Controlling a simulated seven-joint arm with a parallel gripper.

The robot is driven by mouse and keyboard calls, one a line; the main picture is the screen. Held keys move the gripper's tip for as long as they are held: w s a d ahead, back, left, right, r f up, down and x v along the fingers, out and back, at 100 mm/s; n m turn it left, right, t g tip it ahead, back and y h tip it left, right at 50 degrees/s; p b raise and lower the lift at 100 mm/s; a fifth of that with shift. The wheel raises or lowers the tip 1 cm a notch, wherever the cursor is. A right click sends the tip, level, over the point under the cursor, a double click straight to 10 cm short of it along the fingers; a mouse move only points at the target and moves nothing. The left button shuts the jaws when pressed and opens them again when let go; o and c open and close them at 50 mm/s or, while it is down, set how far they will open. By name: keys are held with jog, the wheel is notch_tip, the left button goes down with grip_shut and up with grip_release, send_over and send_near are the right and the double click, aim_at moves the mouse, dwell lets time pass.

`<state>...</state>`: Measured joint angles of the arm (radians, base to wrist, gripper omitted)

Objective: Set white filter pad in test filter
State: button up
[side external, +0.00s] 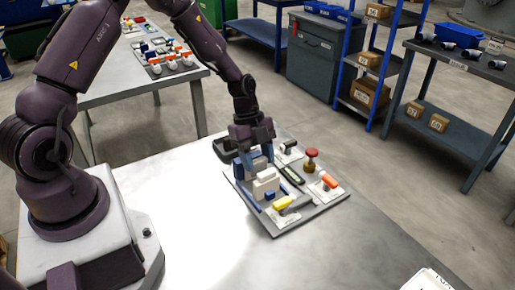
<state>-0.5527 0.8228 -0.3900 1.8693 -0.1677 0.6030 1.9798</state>
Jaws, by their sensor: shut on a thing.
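My gripper (258,158) points down over the left part of a grey board (336,196) on the near table. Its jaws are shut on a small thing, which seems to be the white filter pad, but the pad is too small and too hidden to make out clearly. A white block (266,184) stands just below the fingertips, with blue parts close beside it. I cannot tell for sure which part is the test filter, or whether the pad touches it.
The board also carries a red-topped knob (311,154), a yellow block (283,202), an orange piece (329,181) and a dark green strip (293,175). The table (180,210) is clear left of the board. A second table (180,88) with several parts stands behind.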

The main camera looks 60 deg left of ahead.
aim_at(258, 170)
jog(key=shift+f, duration=1.9)
jog(key=shift+f, duration=0.25)
jog(key=o, duration=1)
jog(key=shift+r, duration=0.15)
jog(key=shift+r, duration=3.65)
